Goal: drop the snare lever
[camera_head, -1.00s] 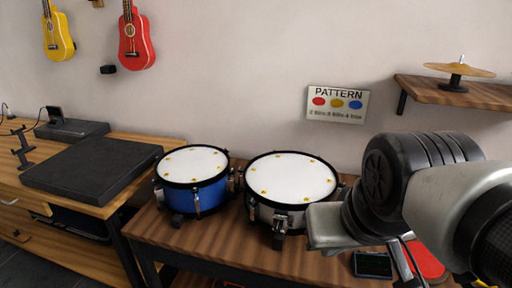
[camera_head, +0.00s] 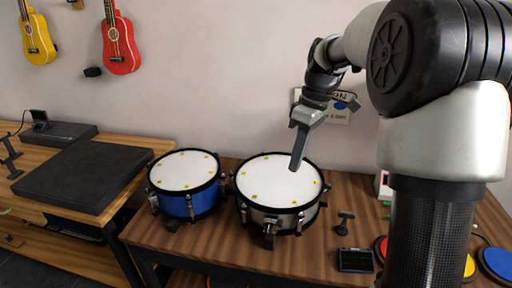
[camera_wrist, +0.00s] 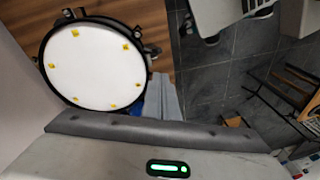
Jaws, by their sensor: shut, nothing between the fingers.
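The silver snare drum (camera_head: 278,182) stands on the wooden table, its white head marked with yellow dots. A dark fitting (camera_head: 269,235) sticks out at its front near the base; I cannot tell whether it is the snare lever. My gripper (camera_head: 296,167) points down in front of or above the right part of the drum head, shut and empty. In the wrist view a drum with a white head (camera_wrist: 95,65) fills the upper left, and the grey fingers (camera_wrist: 162,97) show beside its lower right edge. No lever is clearly visible there.
A blue drum (camera_head: 185,184) stands close to the left of the silver one. To the right lie a small dark device (camera_head: 355,260), a small black stand (camera_head: 345,222) and coloured pads (camera_head: 497,262). A wall sign (camera_head: 340,117) is partly hidden behind my arm.

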